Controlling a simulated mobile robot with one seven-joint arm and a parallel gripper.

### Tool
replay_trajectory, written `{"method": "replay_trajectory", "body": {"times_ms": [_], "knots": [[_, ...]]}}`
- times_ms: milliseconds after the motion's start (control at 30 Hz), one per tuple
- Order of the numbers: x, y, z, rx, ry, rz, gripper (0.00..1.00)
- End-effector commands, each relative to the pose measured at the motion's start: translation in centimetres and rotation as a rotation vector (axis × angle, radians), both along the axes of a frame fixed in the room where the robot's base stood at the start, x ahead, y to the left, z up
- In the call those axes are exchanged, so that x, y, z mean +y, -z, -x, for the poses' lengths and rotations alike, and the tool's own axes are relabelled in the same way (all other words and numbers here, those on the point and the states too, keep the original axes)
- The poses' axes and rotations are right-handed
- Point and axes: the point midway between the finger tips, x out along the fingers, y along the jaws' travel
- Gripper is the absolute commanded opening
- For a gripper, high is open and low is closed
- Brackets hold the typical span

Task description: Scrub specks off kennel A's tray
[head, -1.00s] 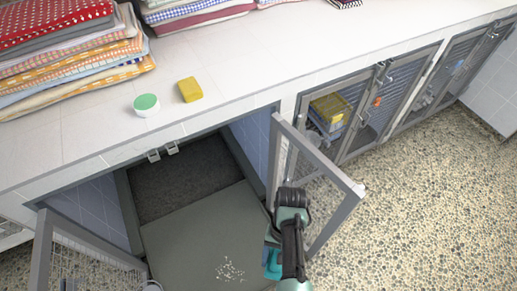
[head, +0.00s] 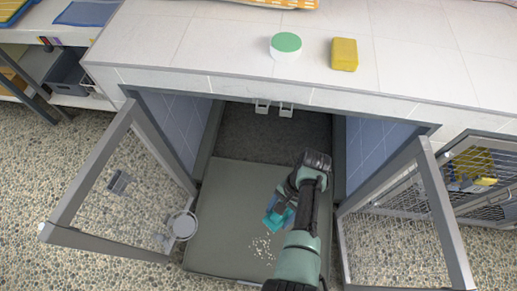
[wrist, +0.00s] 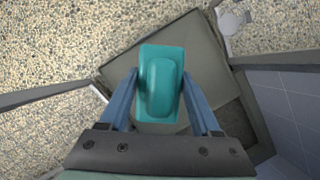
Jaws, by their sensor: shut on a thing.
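My gripper (head: 282,208) is over the tray, shut on a teal scrub brush (head: 273,220). In the wrist view the teal brush (wrist: 160,85) sits between the two blue fingers, above the tray (wrist: 205,50). The brush is close to the specks in the head view; I cannot tell whether it touches the tray. No specks show in the wrist view.
The left door (head: 85,185) and right door (head: 445,225) stand open on both sides. A round grey bowl (head: 183,226) is by the left door. A green-topped tub (head: 286,50) and a yellow block (head: 344,55) sit on the counter above. Pebbled floor (head: 60,130) is clear at left.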

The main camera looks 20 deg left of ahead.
Motion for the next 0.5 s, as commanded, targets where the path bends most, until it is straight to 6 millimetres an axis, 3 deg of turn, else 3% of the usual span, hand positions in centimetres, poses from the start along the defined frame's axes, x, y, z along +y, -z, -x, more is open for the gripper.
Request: {"method": "replay_trajectory", "body": {"times_ms": [33,500], "knots": [[0.4,2.5,-0.1,0.0,0.033,-0.002,0.2],[3.6,13.5,-1.2,0.002,0.379,-0.002,0.2]]}}
